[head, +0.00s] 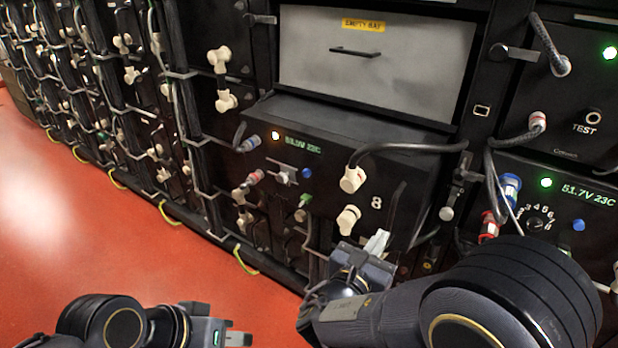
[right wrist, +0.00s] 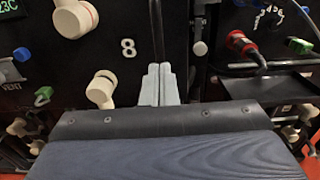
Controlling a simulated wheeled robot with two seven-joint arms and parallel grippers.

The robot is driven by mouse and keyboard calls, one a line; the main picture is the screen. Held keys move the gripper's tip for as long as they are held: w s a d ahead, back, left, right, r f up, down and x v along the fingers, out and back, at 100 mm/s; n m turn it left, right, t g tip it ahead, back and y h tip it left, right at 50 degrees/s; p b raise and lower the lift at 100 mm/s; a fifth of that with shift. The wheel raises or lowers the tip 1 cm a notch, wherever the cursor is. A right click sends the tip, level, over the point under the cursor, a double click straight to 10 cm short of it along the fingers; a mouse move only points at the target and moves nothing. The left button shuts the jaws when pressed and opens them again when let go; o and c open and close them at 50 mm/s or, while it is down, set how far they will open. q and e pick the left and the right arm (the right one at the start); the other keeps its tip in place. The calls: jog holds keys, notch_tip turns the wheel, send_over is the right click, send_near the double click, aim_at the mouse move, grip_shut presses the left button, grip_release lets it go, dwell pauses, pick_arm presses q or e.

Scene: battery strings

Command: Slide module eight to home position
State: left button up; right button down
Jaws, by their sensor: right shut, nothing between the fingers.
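Module eight (head: 330,190) is a black box marked 8, jutting forward from the rack below the empty bay. It has an orange light, a green display and cream connectors. Its front also shows in the right wrist view (right wrist: 122,72). My right gripper (head: 377,241) is shut and empty, with pale fingertips at the lower right of that front; in the right wrist view the fingers (right wrist: 160,82) are together, below a dark upright bar (right wrist: 157,30). I cannot tell whether they touch it. My left gripper (head: 222,336) is low at the bottom edge, away from the module, its fingers mostly out of view.
A grey panel labelled EMPTY BAY (head: 375,62) is above the module. A black cable (head: 410,148) loops from the module's front to its right. A neighbouring module (head: 558,200) with red and blue connectors is at right. Red floor (head: 90,240) lies open at left.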

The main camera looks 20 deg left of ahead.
aim_at(398, 211)
jog(key=shift+x, duration=1.05)
jog(key=shift+w+d+r, duration=0.1)
jog(key=shift+w+d, duration=0.05)
jog(key=shift+w, duration=0.2)
jog(key=shift+x, duration=1)
jog(key=shift+w+d, duration=0.15)
jog(key=shift+w, duration=0.25)
jog(key=shift+x, duration=6.2)
jog(key=shift+b+v, duration=0.6)
jog(key=shift+v, duration=3.5)
